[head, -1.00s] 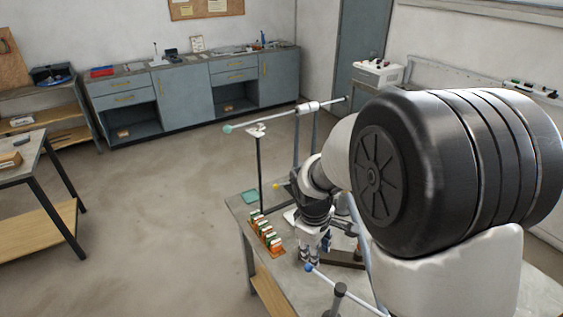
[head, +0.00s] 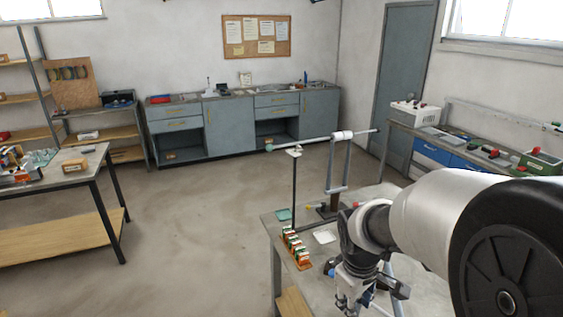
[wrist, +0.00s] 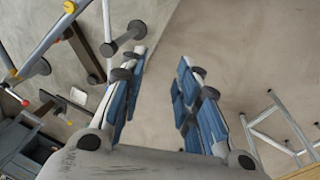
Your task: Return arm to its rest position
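My arm reaches in from the right over the work table (head: 415,285) in the head view. My gripper (head: 358,298) hangs at the end of it near the table's front, partly cut off by the lower edge. In the wrist view my gripper (wrist: 158,85) shows two blue-padded fingers set apart, with nothing between them and bare floor beyond. A frame with a pale rod (head: 315,140) across its top stands on the table behind my wrist, apart from the gripper. Rods with yellow and red caps (wrist: 25,103) show at the left of the wrist view.
A rack of small white-and-green pieces (head: 296,247) stands near the table's left edge. A thin post (head: 295,195) rises beside it. Another table (head: 75,175) stands at far left, and cabinets (head: 232,128) line the back wall. The floor between is clear.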

